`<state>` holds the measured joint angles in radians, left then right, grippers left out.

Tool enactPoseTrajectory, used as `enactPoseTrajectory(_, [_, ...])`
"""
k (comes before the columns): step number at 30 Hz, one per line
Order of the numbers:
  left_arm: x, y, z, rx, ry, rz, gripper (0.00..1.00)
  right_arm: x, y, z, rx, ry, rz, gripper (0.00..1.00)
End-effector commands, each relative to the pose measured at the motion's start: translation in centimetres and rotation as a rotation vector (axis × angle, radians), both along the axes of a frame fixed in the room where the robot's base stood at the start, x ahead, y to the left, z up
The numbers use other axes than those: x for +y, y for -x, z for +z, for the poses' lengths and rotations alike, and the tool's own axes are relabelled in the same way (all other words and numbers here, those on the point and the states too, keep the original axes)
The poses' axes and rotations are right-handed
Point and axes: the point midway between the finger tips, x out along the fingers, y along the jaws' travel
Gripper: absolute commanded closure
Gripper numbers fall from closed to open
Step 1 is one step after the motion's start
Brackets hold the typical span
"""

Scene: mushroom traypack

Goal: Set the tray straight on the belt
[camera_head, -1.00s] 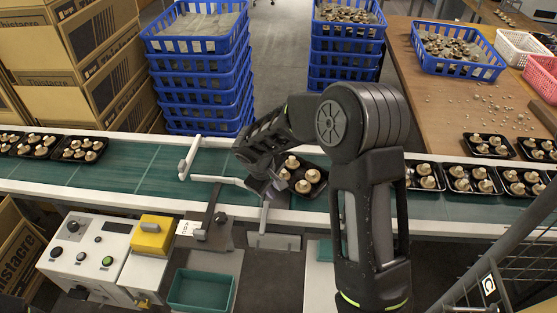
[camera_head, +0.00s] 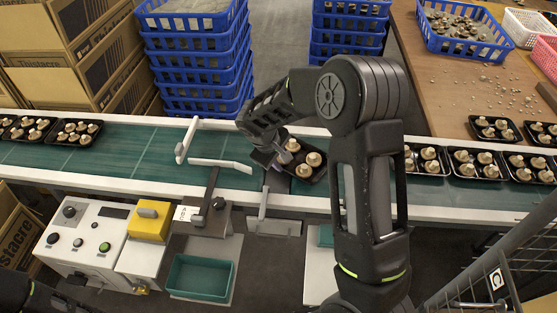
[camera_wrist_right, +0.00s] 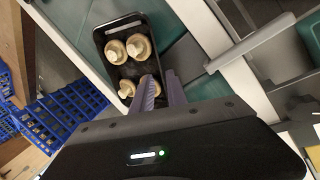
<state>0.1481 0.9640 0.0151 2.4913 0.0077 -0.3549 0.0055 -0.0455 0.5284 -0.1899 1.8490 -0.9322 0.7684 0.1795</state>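The tray (camera_head: 321,171) is black and holds several pale-capped mushrooms. It sits skewed on the green belt (camera_head: 140,150), its sides not in line with the belt's edges. It also shows in the right wrist view (camera_wrist_right: 103,45). My right gripper (camera_head: 277,160) is at the tray's left side in the head view. In the right wrist view its two fingers (camera_wrist_right: 162,85) stand at the tray's rim with a narrow gap between them. Firm contact with the rim cannot be made out. My right arm hides the belt right of the tray. My left gripper is out of view.
A white guide bar (camera_head: 222,164) and upright plate (camera_head: 187,139) stand left of the tray. Filled trays (camera_head: 76,133) lie at the left, others (camera_head: 474,163) at the right. A control box (camera_head: 85,235) and green bin (camera_head: 202,276) are in front. Blue crates (camera_head: 192,62) stand behind.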

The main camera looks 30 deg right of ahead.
Motion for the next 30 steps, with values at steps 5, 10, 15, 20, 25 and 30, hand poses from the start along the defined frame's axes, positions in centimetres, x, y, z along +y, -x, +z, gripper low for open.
enactPoseTrajectory(5, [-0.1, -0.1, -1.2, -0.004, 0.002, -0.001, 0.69, -0.8, -0.3, -2.4, 0.001, 0.0, -0.001, 0.82])
enactPoseTrajectory(10, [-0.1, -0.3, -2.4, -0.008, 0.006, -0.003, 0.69, -1.5, -0.5, -4.3, 0.001, 0.0, -0.001, 0.82])
enactPoseTrajectory(15, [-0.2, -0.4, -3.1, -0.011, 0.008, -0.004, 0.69, -1.9, -0.7, -5.2, 0.0, 0.0, -0.001, 0.82])
enactPoseTrajectory(20, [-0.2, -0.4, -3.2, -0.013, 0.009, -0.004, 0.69, -2.1, -0.7, -5.5, 0.0, 0.0, -0.001, 0.82])
enactPoseTrajectory(25, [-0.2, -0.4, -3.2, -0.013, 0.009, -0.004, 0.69, -2.2, -0.7, -5.4, 0.0, 0.001, -0.001, 0.82])
enactPoseTrajectory(30, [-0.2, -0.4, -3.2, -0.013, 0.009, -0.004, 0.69, -2.2, -0.7, -5.4, 0.001, 0.001, -0.002, 0.9])
